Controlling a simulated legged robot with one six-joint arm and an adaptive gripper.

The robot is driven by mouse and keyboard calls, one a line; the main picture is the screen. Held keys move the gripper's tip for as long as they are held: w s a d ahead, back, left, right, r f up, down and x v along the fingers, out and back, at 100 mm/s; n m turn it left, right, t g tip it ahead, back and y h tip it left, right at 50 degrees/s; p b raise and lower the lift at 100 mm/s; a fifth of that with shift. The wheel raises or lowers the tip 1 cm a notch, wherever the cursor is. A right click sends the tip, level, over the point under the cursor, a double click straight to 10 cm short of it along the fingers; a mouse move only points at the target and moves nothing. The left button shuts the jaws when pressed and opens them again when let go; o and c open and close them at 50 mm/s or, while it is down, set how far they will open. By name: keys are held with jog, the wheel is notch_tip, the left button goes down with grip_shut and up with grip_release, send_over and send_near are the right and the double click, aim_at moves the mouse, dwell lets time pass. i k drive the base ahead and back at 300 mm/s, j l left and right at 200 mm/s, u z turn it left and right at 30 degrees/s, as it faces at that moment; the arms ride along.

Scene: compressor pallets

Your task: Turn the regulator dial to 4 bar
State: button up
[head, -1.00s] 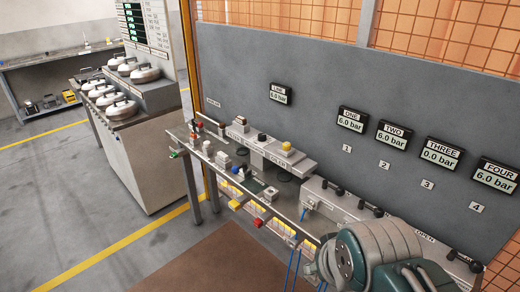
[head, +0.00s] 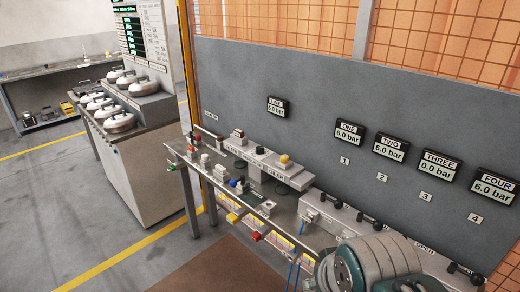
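A long grey unit (head: 298,181) stands at the back of the bench, with a black knob (head: 260,150) and a yellow knob (head: 284,158) on top. The black knob may be the regulator dial; its scale is too small to read. The LINE display (head: 278,107) on the wall above seems to read 6.0 bar. The ONE display (head: 349,133), TWO display (head: 390,147) and FOUR display (head: 492,187) read 6.0 bar; the THREE display (head: 439,164) reads 0.0 bar. My gripper is out of view; only a grey-green part of my arm shows at bottom right.
A narrow metal bench (head: 215,193) runs along the grey wall panel and carries several small fittings. A row of black-handled valves (head: 376,225) continues to the right, partly behind my arm. A cabinet with round metal lids (head: 119,123) stands at left. The floor in front is clear.

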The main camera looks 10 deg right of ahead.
aim_at(259, 151)
jog(key=i+j, duration=0.15)
jog(key=i, duration=0.3)
jog(key=i+j, duration=0.2)
jog(key=i, duration=0.2)
jog(key=i+j, duration=0.15)
jog(key=i, duration=0.3)
jog(key=i+j, duration=0.2)
jog(key=i, duration=0.2)
jog(key=z, duration=0.05)
